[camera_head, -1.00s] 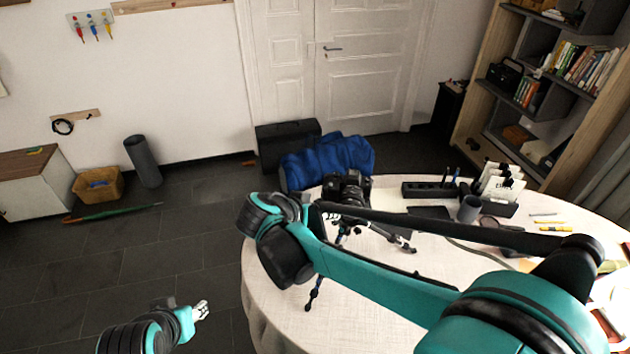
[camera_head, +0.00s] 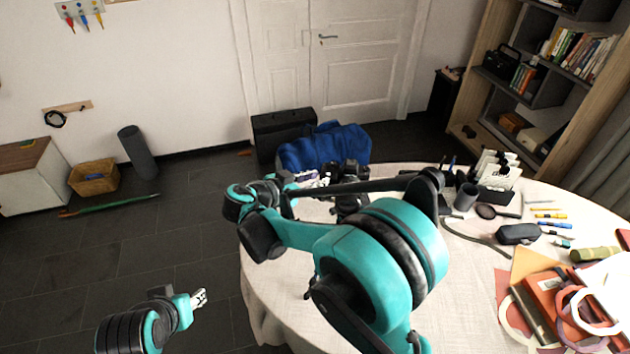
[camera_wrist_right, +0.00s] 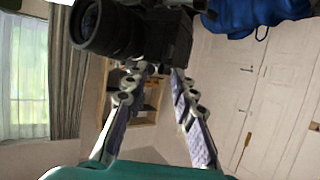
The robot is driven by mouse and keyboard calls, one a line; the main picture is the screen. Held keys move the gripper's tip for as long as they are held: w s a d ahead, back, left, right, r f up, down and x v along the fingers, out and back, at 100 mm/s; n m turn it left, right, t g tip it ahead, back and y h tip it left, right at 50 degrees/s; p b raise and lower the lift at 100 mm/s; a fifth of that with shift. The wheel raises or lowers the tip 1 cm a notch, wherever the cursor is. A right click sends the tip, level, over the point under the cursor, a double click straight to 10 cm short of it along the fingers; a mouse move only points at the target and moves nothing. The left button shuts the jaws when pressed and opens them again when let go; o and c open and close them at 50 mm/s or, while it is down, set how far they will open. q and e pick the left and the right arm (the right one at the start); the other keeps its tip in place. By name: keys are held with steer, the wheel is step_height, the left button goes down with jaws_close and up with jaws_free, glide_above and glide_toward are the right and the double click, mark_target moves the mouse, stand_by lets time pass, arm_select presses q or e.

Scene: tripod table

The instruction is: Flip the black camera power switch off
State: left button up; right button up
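The black camera (camera_head: 354,172) sits on its tripod on the round table, partly hidden behind my right arm. In the right wrist view the camera (camera_wrist_right: 165,38) fills the top, with its lens (camera_wrist_right: 98,27) pointing left. My right gripper (camera_wrist_right: 158,72) is open, with a gap between its fingers, and its tips are just below the camera body. I cannot tell whether they touch it. In the head view the right gripper (camera_head: 312,179) is at the camera's left. The power switch cannot be made out. My left gripper (camera_head: 201,297) is off the table, too small to read.
The round table (camera_head: 467,275) has a white cloth. A grey cup (camera_head: 465,197), a dark case (camera_head: 518,234), pens and books lie on its right side. A blue cloth-like item (camera_head: 325,147) is behind the camera. Open floor lies to the left.

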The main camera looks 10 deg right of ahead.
steer(key=shift+d, duration=0.1)
jaws_close()
steer(key=n+t+y, duration=0.1)
steer(key=n, duration=0.1)
steer(key=s+d+n+t+y, duration=0.1)
steer(key=t+y, duration=0.1)
steer(key=shift+s+d+n, duration=0.2)
steer(key=shift+n, duration=0.2)
steer(key=shift+s+d+n+t+y, duration=0.15)
steer(key=shift+d+n+t+y, duration=0.15)
steer(key=shift+n+t+y, duration=0.4)
steer(key=shift+s+d+n+t+y, duration=0.15)
steer(key=shift+d+n+t+y, duration=0.2)
steer(key=shift+n+y, duration=0.6)
steer(key=shift+a, duration=0.1)
jaws_free()
